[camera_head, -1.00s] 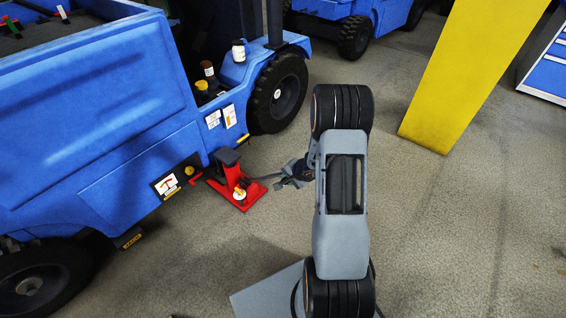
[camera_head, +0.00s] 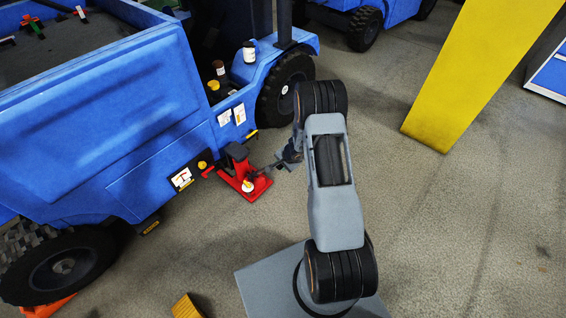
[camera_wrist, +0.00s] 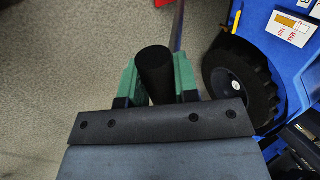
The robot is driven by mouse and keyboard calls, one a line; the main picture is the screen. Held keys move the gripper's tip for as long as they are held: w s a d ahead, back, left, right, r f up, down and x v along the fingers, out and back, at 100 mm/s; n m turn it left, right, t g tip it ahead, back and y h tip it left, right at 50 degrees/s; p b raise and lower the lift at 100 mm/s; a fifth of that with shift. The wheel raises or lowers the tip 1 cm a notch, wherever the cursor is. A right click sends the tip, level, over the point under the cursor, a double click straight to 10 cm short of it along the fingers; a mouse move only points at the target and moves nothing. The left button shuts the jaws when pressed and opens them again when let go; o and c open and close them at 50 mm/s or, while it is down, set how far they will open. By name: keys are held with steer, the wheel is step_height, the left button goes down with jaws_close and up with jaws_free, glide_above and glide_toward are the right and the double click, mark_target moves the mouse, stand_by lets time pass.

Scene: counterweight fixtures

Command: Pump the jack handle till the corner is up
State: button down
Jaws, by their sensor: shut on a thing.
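The red jack (camera_head: 238,172) stands on the floor against the side of the blue vehicle (camera_head: 150,95), between its two visible wheels. Its handle (camera_head: 262,172) slants up to the right from the jack to my gripper (camera_head: 284,162). In the wrist view, the green fingers of my gripper (camera_wrist: 157,80) are shut around the black handle grip (camera_wrist: 154,68). I cannot tell whether the wheels near the jack touch the floor.
An orange chock (camera_head: 48,305) lies by the near wheel (camera_head: 62,268). A yellow block (camera_head: 186,306) is on the floor at the bottom edge. A yellow column (camera_head: 470,75) stands at the right. The floor between the column and my arm is clear.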

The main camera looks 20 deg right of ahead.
steer(key=f+b, duration=0.1)
steer(key=b, duration=0.3)
steer(key=shift+s+d+f, duration=0.3)
steer(key=shift+s+f, duration=0.05)
steer(key=shift+s, duration=0.05)
steer(key=s+d+f+t+y+b, duration=0.1)
steer(key=s+f+b, duration=0.5)
steer(key=b, duration=1.3)
steer(key=shift+s+d+t, duration=0.6)
steer(key=shift+d+t, duration=0.2)
steer(key=shift+d, duration=0.25)
steer(key=shift+f, duration=0.1)
steer(key=s+d+f+t+y+b, duration=0.1)
steer(key=s+d+f+t+b, duration=0.1)
steer(key=s+f, duration=0.3)
step_height(320, 180, down, 4)
steer(key=shift+s+d+f+b, duration=0.15)
steer(key=shift+s+d+b, duration=0.15)
steer(key=shift+s, duration=0.1)
